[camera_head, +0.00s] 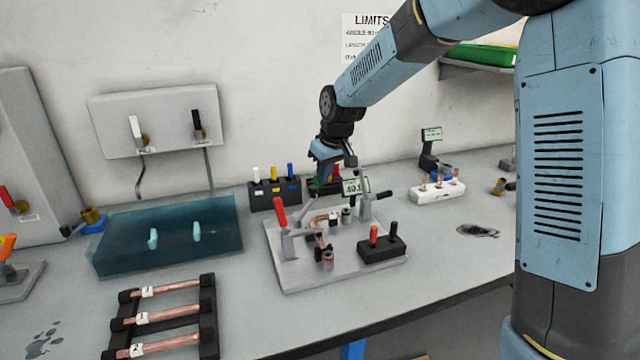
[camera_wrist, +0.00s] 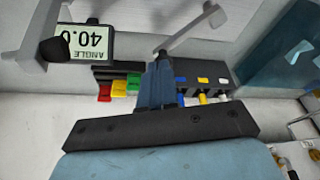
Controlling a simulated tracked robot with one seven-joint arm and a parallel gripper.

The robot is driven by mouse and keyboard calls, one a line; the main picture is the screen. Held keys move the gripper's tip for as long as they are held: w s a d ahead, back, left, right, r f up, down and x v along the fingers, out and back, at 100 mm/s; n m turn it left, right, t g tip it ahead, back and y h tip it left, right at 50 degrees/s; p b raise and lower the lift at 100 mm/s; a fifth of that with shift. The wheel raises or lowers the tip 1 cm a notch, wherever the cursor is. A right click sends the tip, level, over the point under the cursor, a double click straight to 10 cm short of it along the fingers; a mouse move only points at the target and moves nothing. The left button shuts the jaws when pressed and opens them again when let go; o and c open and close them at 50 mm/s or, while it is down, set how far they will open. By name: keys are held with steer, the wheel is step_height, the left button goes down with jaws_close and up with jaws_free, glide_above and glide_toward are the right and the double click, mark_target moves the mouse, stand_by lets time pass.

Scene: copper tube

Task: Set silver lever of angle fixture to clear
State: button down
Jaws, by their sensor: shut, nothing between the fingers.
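The angle fixture (camera_head: 300,270) is a light grey plate on the bench, with a display reading 40.0 (camera_head: 353,187). A slim silver bar (camera_wrist: 190,33), perhaps the silver lever, slants just beyond my fingertips in the wrist view. My gripper (camera_wrist: 162,62) is shut and empty, its tips close to the bar's near end; whether they touch I cannot tell. The upside-down display (camera_wrist: 88,43) is to its left. In the head view the fingers are hard to make out.
A black block with red and black levers (camera_head: 383,248) sits at the plate's right front. A black holder (camera_head: 272,192) with coloured handles stands behind. A blue tray (camera_head: 165,240) is left, and a rack of copper tubes (camera_head: 165,318) is front left.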

steer(key=v, duration=1)
steer(key=shift+s, duration=0.15)
steer(key=s+d+r+m+t+h, duration=0.1)
steer(key=s+d+r+m, duration=0.15)
steer(key=s+d, duration=0.45)
steer(key=s+d+r+m+t+h, duration=0.1)
steer(key=s+d+r, duration=0.2)
steer(key=s+d, duration=0.4)
steer(key=s+d+f+m+t, duration=0.1)
steer(key=s+d+m, duration=0.4)
steer(key=s+d, duration=0.7)
steer(key=s+f, duration=0.1)
steer(key=s, duration=0.2)
steer(key=shift+s+f, duration=0.2)
steer(key=shift+d, duration=0.1)
